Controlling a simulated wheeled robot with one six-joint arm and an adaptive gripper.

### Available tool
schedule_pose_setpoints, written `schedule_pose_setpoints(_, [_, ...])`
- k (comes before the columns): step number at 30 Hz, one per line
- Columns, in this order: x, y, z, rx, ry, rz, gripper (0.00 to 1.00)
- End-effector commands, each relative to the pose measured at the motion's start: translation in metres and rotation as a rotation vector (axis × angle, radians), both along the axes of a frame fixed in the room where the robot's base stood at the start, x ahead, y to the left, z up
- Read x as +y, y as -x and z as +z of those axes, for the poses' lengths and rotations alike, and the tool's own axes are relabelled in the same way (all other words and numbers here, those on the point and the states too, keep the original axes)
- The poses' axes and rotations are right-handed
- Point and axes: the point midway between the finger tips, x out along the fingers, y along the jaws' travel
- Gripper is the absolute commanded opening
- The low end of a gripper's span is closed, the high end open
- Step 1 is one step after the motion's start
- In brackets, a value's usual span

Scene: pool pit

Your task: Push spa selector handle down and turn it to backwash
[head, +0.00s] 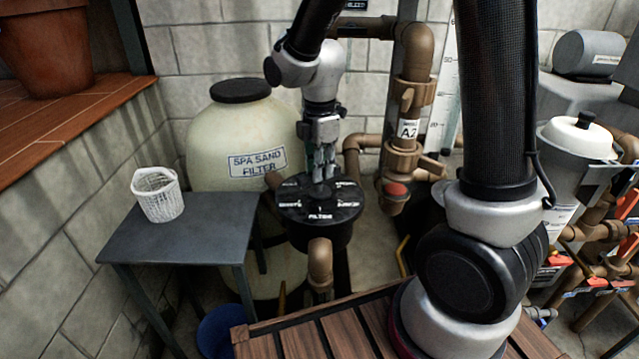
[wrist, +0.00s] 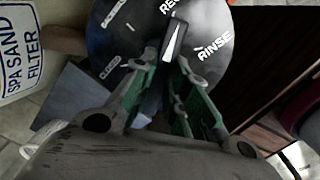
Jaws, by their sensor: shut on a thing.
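The spa selector valve is a round black disc (head: 320,212) with white labels, in front of the spa sand filter (head: 237,135). "FILTER" reads on its near side in the head view. My gripper (head: 322,176) points down over the disc's middle. In the wrist view my gripper (wrist: 165,95) is shut on the dark selector handle (wrist: 152,88), one finger on each side. The handle's white arrow (wrist: 174,42) points towards a partly cut-off label starting "RE", with "RINSE" to its right and "CLOSED" to the left. Whether the handle is pressed down cannot be told.
A grey table (head: 190,232) with a white basket (head: 158,194) stands at the left. Brown pipes and a valve tagged A2 (head: 408,130) rise close on the right. A slatted wooden surface (head: 330,335) lies in front. More pipework fills the far right.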

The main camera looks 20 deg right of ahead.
Motion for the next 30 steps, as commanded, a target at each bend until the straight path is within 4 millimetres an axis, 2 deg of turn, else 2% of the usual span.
schedule_pose_setpoints(23, [0.000, 0.000, -0.010, -0.001, 0.000, 0.006, 0.00])
schedule_pose_setpoints(26, [0.000, 0.000, -0.010, -0.001, 0.000, 0.087, 0.00])
schedule_pose_setpoints(30, [0.000, 0.000, -0.010, -0.001, 0.000, 0.343, 0.00])
